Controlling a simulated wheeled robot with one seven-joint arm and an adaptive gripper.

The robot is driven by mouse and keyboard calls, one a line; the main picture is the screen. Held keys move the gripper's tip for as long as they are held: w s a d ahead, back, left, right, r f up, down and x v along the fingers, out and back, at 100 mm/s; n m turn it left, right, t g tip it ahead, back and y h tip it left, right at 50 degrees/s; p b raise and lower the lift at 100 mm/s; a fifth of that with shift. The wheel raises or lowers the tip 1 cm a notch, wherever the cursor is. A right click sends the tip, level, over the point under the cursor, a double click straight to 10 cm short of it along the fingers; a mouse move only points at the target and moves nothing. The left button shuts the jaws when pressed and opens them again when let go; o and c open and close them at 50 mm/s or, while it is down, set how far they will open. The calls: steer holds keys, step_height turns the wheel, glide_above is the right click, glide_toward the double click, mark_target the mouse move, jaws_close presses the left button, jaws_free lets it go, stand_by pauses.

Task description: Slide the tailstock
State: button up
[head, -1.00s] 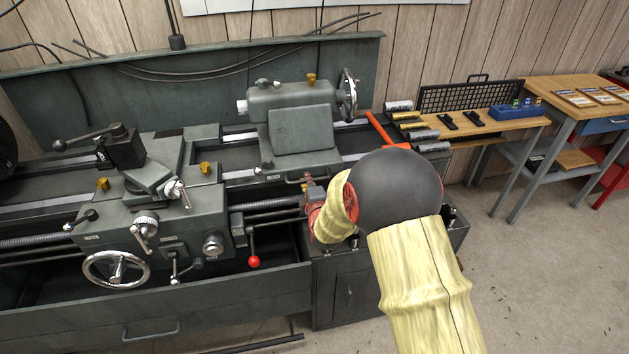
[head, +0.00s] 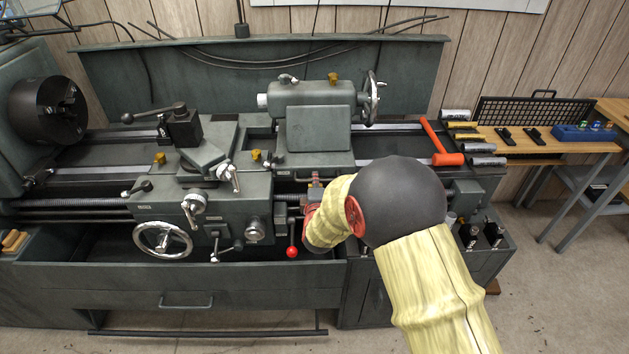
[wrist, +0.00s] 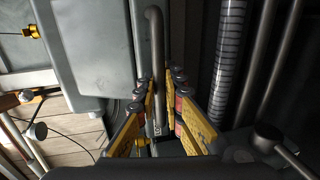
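The tailstock (head: 305,95) is a grey casting on the lathe bed, right of the carriage, with a chrome handwheel (head: 373,97) at its right end. In the wrist view its grey body (wrist: 90,45) fills the upper left. My gripper (head: 316,182) is at the front of the tailstock's base, partly hidden by my arm. In the wrist view my gripper (wrist: 167,88) is open, its yellow fingers on either side of a grey bar handle (wrist: 155,50). A gap shows between handle and right finger; contact with the left finger is unclear.
The carriage (head: 205,195) with handwheel and levers stands just left of my gripper. The leadscrew (wrist: 228,60) runs close by. A red-orange hammer (head: 440,150) lies on the right end of the lathe. A wooden bench (head: 545,140) stands farther right.

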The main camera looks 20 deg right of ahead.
steer(key=o, duration=0.4)
steer(key=v, duration=1.2)
